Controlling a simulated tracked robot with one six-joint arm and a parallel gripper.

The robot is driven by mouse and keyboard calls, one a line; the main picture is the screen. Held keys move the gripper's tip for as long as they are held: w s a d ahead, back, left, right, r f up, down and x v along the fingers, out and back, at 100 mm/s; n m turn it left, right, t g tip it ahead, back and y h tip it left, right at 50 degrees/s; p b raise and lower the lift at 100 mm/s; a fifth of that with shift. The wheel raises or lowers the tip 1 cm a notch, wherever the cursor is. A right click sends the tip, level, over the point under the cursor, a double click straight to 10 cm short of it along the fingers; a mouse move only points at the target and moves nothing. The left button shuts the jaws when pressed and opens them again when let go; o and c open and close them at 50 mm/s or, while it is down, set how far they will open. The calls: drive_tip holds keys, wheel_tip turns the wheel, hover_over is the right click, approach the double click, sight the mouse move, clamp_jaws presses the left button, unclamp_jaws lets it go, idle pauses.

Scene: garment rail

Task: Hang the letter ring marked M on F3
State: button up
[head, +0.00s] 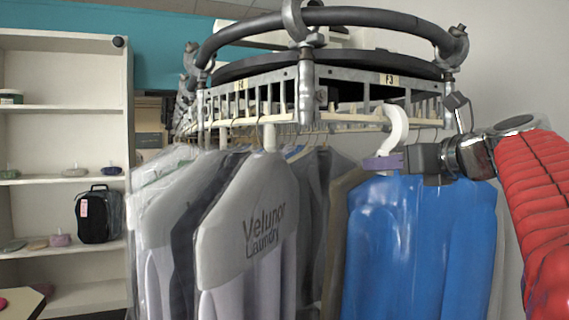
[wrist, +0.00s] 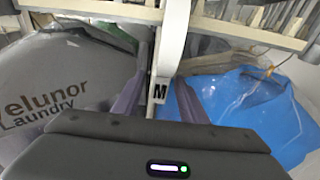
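The white letter ring (head: 398,125) shows in the head view as an open, curved hook at the beige rail below the F3 label (head: 389,80). In the wrist view the ring's white stem (wrist: 172,45) rises across the rail, with the black M (wrist: 160,97) near its lower end. My gripper (head: 383,162) has its purple fingers on either side of the ring's lower end and appears closed on it. I cannot tell whether the hook passes over the rail or is just in front of it.
A bagged blue garment (head: 420,250) hangs right below my gripper. A pale Velunor Laundry garment (head: 245,225) and several others hang to the left. A metal lattice frame (head: 306,95) stands above the rail. White shelves (head: 60,105) stand far left.

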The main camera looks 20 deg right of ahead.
drive_tip(key=shift+s, duration=0.1)
drive_tip(key=s+r, duration=0.2)
drive_tip(key=s, duration=1.1)
drive_tip(key=shift+s+d, duration=0.25)
drive_tip(key=shift+o, duration=1.1)
drive_tip(key=s, duration=1.3)
drive_tip(key=shift+d, duration=0.2)
idle(0.4)
drive_tip(key=shift+f, duration=0.1)
idle(0.3)
